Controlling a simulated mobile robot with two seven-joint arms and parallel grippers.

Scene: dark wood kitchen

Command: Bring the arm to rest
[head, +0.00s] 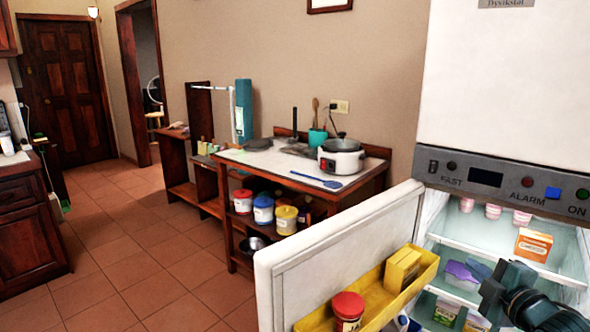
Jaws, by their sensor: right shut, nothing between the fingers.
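My right gripper (492,298) and part of its dark arm show at the lower right. It is in front of the open fridge (560,222), near the shelves. Its fingers are shut with nothing between them. A purple item (460,271) and an orange-and-white box (533,244) show inside the fridge, close to the gripper in the picture. My left gripper is not in view.
The open fridge door (340,232) stands to the left of my right arm. Its yellow shelf (372,288) holds a red-lidded jar (347,306) and a yellow box (402,268). A wooden table (262,160) with a rice cooker (341,158) stands behind. The tiled floor at left is clear.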

